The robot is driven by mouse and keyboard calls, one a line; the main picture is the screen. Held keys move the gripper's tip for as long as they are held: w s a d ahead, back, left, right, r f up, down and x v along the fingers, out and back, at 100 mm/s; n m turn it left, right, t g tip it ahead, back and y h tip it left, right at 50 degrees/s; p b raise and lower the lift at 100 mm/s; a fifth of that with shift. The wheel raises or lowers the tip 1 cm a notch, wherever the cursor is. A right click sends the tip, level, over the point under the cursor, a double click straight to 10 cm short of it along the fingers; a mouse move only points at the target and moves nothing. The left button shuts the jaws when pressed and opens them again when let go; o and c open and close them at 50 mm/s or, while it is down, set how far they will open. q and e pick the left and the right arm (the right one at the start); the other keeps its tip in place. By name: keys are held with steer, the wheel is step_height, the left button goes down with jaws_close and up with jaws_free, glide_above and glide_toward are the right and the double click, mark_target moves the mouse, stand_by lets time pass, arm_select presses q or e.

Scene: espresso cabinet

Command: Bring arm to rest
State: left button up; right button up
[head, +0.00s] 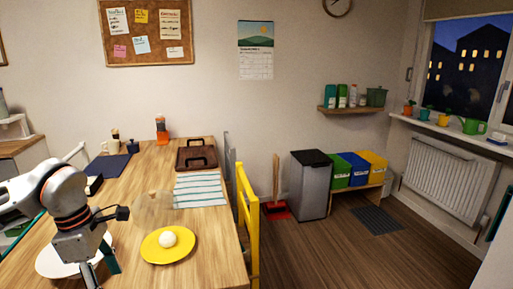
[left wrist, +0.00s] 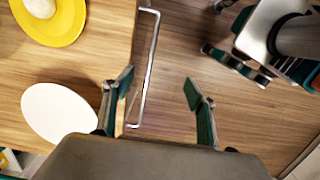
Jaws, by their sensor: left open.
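My left arm (head: 62,190) comes in from the left over the wooden table (head: 120,215), with its wrist bent down. Its gripper (head: 103,266) points downward in front of the white plate (head: 50,262), partly cut off by the picture's bottom edge. In the left wrist view, the left gripper (left wrist: 160,84) has its two teal-padded fingers wide apart with nothing between them. Beyond the fingers are the table edge, a metal bar handle (left wrist: 149,65) and the floor. The white plate (left wrist: 60,112) lies left of the fingers.
A yellow plate (head: 150,254) with a white round object (head: 168,239) lies on the table. A striped cloth (head: 200,190) and a brown tray (head: 196,154) lie farther back. A yellow chair (head: 246,220) stands at the table's right edge.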

arm_select(q)
steer(key=s+d+f+g+h, duration=0.2)
steer(key=s+d+h, duration=0.25)
steer(key=d, duration=0.75)
steer(key=s+d+f+g+h, duration=0.15)
steer(key=s+d+h, duration=0.3)
steer(key=d, duration=0.75)
steer(key=w+d+r+n+t+h+p, duration=0.1)
steer(key=d+r+n+t+h, duration=0.5)
steer(key=d+n+h, duration=0.5)
steer(key=w+a+f+n+t+y, duration=0.3)
steer(key=a+f+n+t+y, duration=0.25)
steer(key=n, duration=0.65)
steer(key=w+a+f+n+t+y, duration=0.3)
steer(key=a+f+n+t+y, duration=0.3)
steer(key=n, duration=0.6)
steer(key=s+a+f+n+g+y, duration=0.1)
steer(key=s+a+f+n+y, duration=0.1)
steer(key=f, duration=0.5)
steer(key=s+a+f+n+g+y, duration=0.1)
steer(key=s+a+f+n+y, duration=0.2)
steer(key=s+a+f+n, duration=0.2)
steer(key=s+a+f+n+g+y, duration=0.2)
steer(key=s+f+n, duration=0.3)
steer(key=s+f, duration=0.3)
step_height(320, 180, down, 2)
steer(key=shift+a+f+p, duration=0.1)
steer(key=shift+a+p, duration=0.3)
steer(key=shift+a, duration=0.35)
